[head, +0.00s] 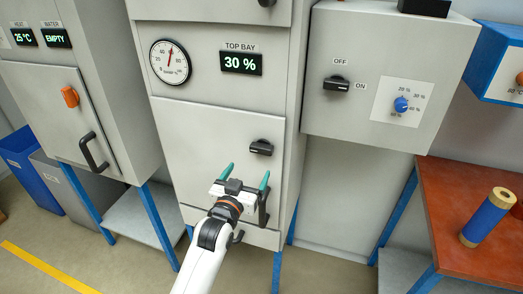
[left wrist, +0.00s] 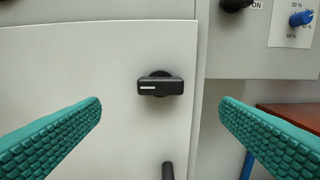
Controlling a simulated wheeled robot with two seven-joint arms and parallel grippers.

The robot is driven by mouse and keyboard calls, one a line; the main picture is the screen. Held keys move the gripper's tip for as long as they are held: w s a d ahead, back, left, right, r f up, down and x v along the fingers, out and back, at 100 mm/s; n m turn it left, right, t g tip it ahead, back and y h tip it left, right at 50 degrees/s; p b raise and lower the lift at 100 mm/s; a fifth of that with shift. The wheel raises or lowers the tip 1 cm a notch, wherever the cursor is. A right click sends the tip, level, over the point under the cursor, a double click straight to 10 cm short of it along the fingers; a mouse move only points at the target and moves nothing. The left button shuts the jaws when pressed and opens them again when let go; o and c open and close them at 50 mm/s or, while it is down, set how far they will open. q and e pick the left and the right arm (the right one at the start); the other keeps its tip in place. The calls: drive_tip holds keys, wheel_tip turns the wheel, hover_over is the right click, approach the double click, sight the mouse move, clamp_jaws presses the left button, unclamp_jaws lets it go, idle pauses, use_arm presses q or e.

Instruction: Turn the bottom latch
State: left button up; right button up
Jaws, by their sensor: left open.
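The bottom latch (head: 261,147) is a black knob near the right edge of the grey door (head: 195,140) below the TOP BAY display. In the left wrist view the latch (left wrist: 160,84) lies level, with a white mark on the left part of its bar. My left gripper (head: 248,170) is open and empty in front of the door, just below the latch in the head view. In the left wrist view its green fingers (left wrist: 160,102) are spread to either side of the latch, apart from it. My right gripper is not in view.
A black door handle (head: 263,208) stands below the latch, partly behind my gripper; it also shows in the left wrist view (left wrist: 167,171). Right of the door is a box with an OFF/ON switch (head: 337,84) and blue dial (head: 401,104). A red-topped table (head: 455,210) holds a blue cylinder (head: 486,218).

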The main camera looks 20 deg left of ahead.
sight(260, 152)
use_arm(q)
drive_tip(key=w+p, duration=0.1)
drive_tip(key=w, duration=0.8)
drive_tip(key=shift+w+d, duration=0.2)
drive_tip(key=shift+w, duration=0.4)
drive_tip(key=c, duration=1)
